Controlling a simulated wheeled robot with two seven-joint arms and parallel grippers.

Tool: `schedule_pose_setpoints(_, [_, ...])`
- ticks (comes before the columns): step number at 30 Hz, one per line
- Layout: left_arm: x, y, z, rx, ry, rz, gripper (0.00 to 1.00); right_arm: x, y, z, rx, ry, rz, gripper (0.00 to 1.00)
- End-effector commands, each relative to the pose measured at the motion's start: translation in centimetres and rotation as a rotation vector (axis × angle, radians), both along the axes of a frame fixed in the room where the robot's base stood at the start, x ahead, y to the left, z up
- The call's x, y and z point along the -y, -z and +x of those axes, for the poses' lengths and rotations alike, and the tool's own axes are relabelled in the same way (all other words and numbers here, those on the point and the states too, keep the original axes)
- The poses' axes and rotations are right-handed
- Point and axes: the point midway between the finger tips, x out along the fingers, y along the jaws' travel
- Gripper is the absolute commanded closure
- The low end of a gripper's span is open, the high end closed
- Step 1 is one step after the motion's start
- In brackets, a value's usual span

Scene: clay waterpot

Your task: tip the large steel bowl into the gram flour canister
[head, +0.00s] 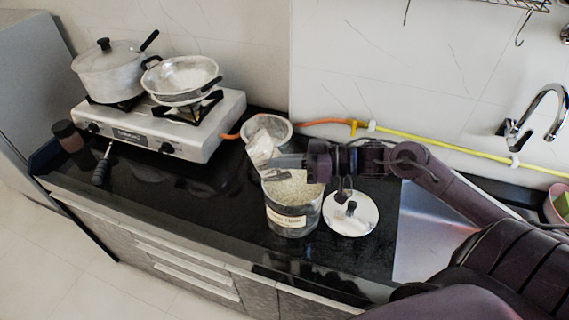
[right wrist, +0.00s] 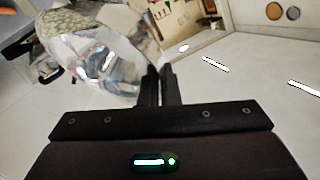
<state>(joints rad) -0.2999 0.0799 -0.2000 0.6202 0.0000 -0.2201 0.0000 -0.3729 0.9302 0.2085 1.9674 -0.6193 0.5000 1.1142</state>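My right gripper (head: 283,161) reaches in from the right and is shut on the rim of a shiny steel bowl (head: 262,149). The bowl is steeply tilted above the left rear of the canister's mouth. In the right wrist view, the bowl (right wrist: 95,62) is beside my close-together fingers (right wrist: 160,84). The dark canister (head: 292,222) stands upright and open on the black counter, its pale label facing front. Pale grainy contents (head: 293,187) show near its top. I cannot tell whether anything is falling from the bowl. My left gripper is out of view.
A round steel lid (head: 351,214) lies right of the canister. Another round vessel (head: 268,126) shows behind the held bowl. A gas stove (head: 165,132) with a pot (head: 108,73) and pan (head: 181,78) stands left. The counter between stove and canister is mostly clear.

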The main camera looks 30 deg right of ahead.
Motion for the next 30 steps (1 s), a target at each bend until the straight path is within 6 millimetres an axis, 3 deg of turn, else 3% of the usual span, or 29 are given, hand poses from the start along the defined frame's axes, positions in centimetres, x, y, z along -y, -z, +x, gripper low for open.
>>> schedule_pose_setpoints(17, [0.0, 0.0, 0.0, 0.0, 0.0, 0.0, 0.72, 0.0, 0.0, 0.0, 0.001, -0.001, 0.003, 1.0])
schedule_pose_setpoints(30, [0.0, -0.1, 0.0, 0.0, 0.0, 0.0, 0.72, 1.1, -0.3, 0.0, 0.01, -0.001, 0.107, 1.0])
